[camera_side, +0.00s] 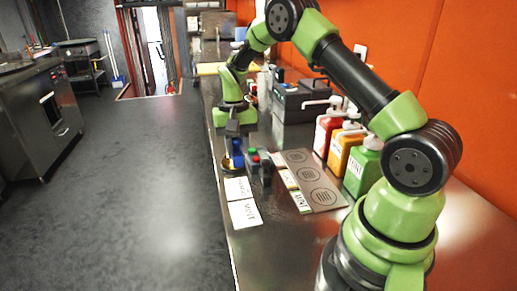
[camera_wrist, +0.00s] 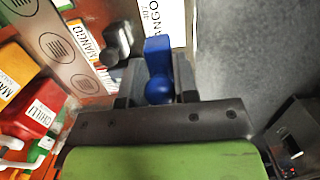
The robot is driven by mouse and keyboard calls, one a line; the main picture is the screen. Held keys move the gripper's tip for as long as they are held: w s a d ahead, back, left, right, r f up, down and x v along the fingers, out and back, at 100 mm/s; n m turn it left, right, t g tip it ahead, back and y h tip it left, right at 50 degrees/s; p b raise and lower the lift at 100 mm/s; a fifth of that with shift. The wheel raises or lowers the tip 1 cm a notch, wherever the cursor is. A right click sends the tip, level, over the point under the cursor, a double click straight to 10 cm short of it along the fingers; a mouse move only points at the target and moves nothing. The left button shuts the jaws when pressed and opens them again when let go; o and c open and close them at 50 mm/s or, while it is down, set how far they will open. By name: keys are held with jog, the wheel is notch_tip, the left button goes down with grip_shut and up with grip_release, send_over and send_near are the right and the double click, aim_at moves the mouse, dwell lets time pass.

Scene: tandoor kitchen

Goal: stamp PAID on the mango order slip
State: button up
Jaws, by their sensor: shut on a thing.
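My gripper (camera_side: 235,133) is shut on a blue stamp (camera_wrist: 158,68), its fingers on either side of the blue handle in the wrist view. In the side view the blue stamp (camera_side: 237,159) hangs below the gripper near the counter's left edge, just beyond the slips. The mango order slip (camera_wrist: 164,12) is white with black print, partly hidden behind the stamp in the wrist view. In the side view the mango slip (camera_side: 238,188) lies flat on the counter, nearer the camera than the stamp. The stamp's underside is hidden, so I cannot tell whether it touches anything.
Another white slip (camera_side: 245,213) lies in front of the mango slip. A plate with three round marks (camera_side: 318,196) and red, orange and green sauce dispensers (camera_side: 363,170) are farther right. The counter's left edge is close.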

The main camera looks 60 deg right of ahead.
jog(key=shift+w+a+f, duration=0.1)
jog(key=shift+w+f, duration=0.3)
jog(key=shift+f, duration=0.7)
jog(key=shift+w+d+f, duration=0.1)
jog(key=shift+w+f, duration=0.25)
jog(key=shift+f, duration=0.7)
jog(key=shift+w+a+f, duration=0.1)
jog(key=shift+w+f, duration=0.3)
jog(key=shift+f, duration=0.7)
jog(key=shift+f, duration=0.55)
notch_tip(320, 180, up, 7)
jog(key=shift+s, duration=0.1)
dwell(0.7)
